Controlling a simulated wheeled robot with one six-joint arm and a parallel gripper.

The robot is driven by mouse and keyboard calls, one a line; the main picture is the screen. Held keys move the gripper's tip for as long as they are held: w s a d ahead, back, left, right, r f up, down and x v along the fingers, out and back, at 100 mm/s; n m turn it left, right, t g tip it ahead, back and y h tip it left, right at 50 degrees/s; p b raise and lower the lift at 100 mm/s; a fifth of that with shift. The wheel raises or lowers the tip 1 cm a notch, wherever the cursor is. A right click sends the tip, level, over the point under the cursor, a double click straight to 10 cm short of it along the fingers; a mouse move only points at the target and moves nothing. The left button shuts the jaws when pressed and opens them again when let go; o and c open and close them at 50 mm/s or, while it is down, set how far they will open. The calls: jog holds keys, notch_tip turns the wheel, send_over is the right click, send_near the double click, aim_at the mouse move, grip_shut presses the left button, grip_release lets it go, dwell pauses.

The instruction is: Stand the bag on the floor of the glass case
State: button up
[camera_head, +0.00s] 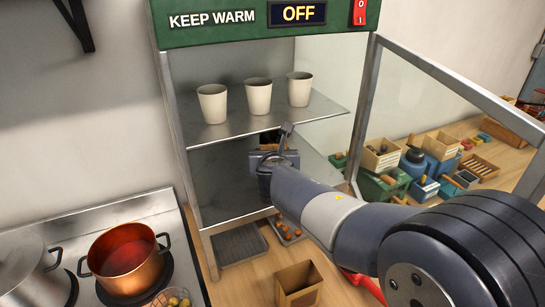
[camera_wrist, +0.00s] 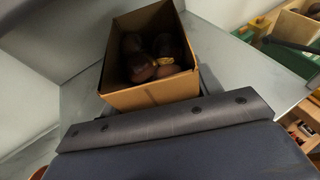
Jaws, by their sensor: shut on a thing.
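The bag (camera_wrist: 155,95) is a brown, open-topped paper box shape with several dark chestnuts (camera_wrist: 145,62) in it. In the wrist view it stands roughly upright just beyond my gripper (camera_wrist: 165,122), over a grey metal surface. In the head view my gripper (camera_head: 276,158) reaches into the glass case (camera_head: 222,190), below its shelf, and hides nearly all of the bag. My gripper is shut on the bag. Whether the bag's bottom touches the case floor is hidden.
Three cream cups (camera_head: 257,96) stand on the case's shelf (camera_head: 225,128) above my gripper. The glass door (camera_head: 440,110) hangs open at the right. A copper pot (camera_head: 125,258) is on the stove at the left. An empty brown bag (camera_head: 298,284) stands on the counter in front.

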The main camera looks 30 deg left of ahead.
jog(key=shift+r, duration=0.1)
jog(key=shift+f, duration=0.2)
jog(key=o, duration=1.6)
jog(key=shift+o, duration=0.2)
jog(key=shift+r, duration=0.25)
jog(key=v, duration=1.2)
jog(key=shift+s+f, duration=0.1)
